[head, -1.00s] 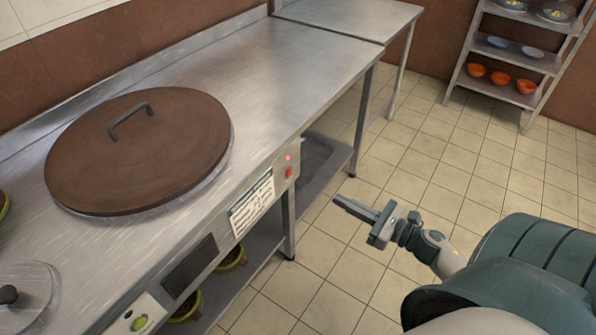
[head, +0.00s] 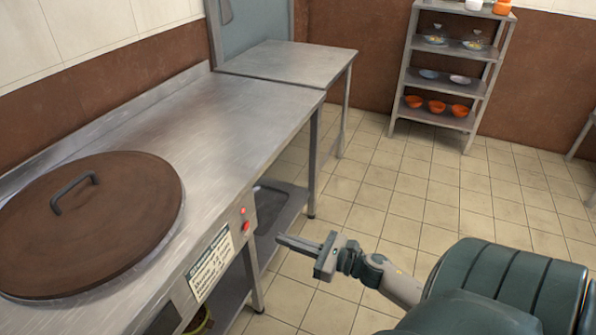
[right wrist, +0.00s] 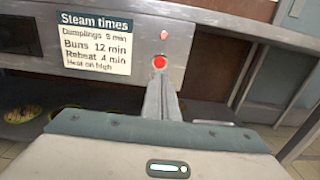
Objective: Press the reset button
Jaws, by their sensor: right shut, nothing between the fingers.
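A round red button (head: 246,226) sits on the metal front panel of the steel counter, below a smaller red light (head: 243,210). The right wrist view shows the same button (right wrist: 160,62) and light (right wrist: 163,34) nearly straight ahead. No label naming the button is readable. My right gripper (head: 280,240) is shut and empty, its fingers pointing at the panel. In the head view a small gap shows between fingertips and button. In the right wrist view the fingertips (right wrist: 162,80) appear just below the button. My left gripper is not in view.
A "Steam times" sign (head: 211,264) is on the panel left of the button. A large brown lid (head: 90,225) lies on the counter (head: 215,130). A lower shelf (head: 280,212) runs underneath. A shelf rack (head: 445,88) stands far back; the tiled floor right is open.

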